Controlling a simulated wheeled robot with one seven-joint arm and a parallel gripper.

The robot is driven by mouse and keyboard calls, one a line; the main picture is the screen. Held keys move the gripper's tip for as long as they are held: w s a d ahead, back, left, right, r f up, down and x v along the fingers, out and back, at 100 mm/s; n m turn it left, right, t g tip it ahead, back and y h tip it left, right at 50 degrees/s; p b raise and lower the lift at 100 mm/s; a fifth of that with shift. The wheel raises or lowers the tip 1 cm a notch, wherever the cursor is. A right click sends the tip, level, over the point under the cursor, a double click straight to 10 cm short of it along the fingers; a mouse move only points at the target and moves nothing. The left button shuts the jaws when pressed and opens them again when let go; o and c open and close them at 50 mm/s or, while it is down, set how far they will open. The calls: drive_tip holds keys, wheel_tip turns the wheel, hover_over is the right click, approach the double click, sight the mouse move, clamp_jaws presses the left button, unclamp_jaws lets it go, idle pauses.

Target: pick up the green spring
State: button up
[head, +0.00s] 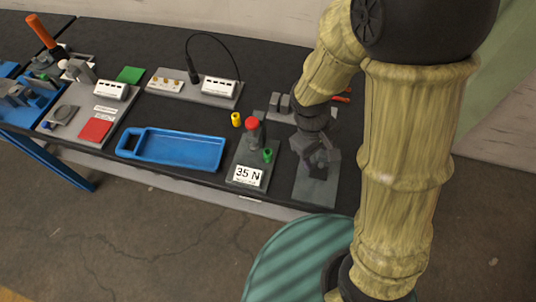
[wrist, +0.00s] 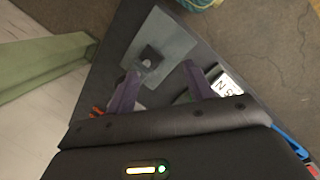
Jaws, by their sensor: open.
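The green spring (head: 268,155) is a small upright green cylinder in the head view, on the dark grey base plate labelled 35 N (head: 247,176). It stands just right of and in front of a red-topped post (head: 253,124). My gripper (head: 320,158) hangs over the grey plate to the right of the spring, apart from it. In the wrist view my gripper (wrist: 160,70) has its two fingers spread, with nothing held between them. A sliver of green shows beside the right finger there; the finger hides most of it.
A yellow spring (head: 236,119) stands behind and left of the red-topped post. A blue tray (head: 180,150) lies to the left. The grey plate (head: 314,190) below my gripper carries a dark block (wrist: 149,57). The table's front edge is close.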

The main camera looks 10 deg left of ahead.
drive_tip(key=d+r+m+t+y, duration=0.2)
drive_tip(key=d+r+m, duration=0.5)
drive_tip(key=d+m, duration=0.2)
drive_tip(key=shift+d+t+y, duration=0.3)
drive_tip(key=shift+d+t, duration=0.1)
drive_tip(key=shift+d, duration=0.15)
drive_tip(key=c, duration=0.3)
drive_tip(key=shift+c, duration=0.2)
